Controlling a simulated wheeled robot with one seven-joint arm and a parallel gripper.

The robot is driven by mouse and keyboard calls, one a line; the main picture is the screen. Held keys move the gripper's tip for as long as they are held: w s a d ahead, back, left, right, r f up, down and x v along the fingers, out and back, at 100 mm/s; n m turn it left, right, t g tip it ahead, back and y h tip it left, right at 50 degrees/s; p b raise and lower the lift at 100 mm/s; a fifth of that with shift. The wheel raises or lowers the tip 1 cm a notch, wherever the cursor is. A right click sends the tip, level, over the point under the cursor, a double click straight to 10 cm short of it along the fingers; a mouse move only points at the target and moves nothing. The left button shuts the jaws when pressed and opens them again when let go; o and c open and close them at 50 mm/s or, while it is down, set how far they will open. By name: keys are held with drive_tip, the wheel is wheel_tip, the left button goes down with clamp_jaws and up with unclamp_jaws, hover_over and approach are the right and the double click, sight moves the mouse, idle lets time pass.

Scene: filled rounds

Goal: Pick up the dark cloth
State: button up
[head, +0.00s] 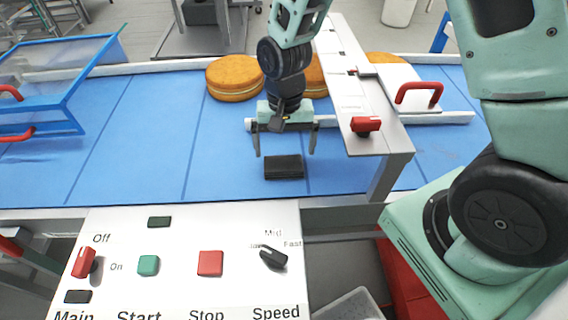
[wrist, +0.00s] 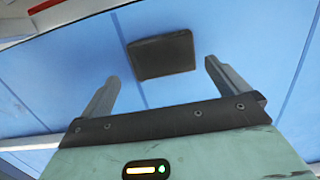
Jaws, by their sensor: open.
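The dark cloth (head: 284,167) is a small, dark, folded-looking rectangular block lying on the blue conveyor belt, near the belt's front side. In the wrist view the cloth (wrist: 161,55) lies ahead of the fingertips, roughly centred between them. My gripper (head: 286,154) is open and empty above the belt, its two fingers spread to the left and right of the cloth in the head view. In the wrist view my gripper (wrist: 161,80) shows a clear gap, with neither finger touching the cloth. The cloth is fully visible in both views.
The blue belt (head: 140,150) is clear around the cloth. Round orange-brown filled cakes (head: 234,79) sit behind. A white bridge (head: 362,100) with a red knob stands close on the right. A blue-framed clear guard (head: 55,75) is at left. A control panel (head: 185,290) is in front.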

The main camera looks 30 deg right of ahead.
sight(284, 162)
drive_tip(key=shift+s+a+f+p, duration=0.15)
drive_tip(key=shift+f+p, duration=0.15)
drive_tip(key=shift+f, duration=0.8)
drive_tip(key=shift+s+a+f+p, duration=0.15)
drive_tip(key=shift+f+p, duration=0.1)
drive_tip(key=shift+f, duration=0.85)
drive_tip(key=c, duration=0.9)
wheel_tip(284, 162, up, 10)
drive_tip(key=shift+r+b, duration=0.1)
drive_tip(key=shift+b, duration=0.7)
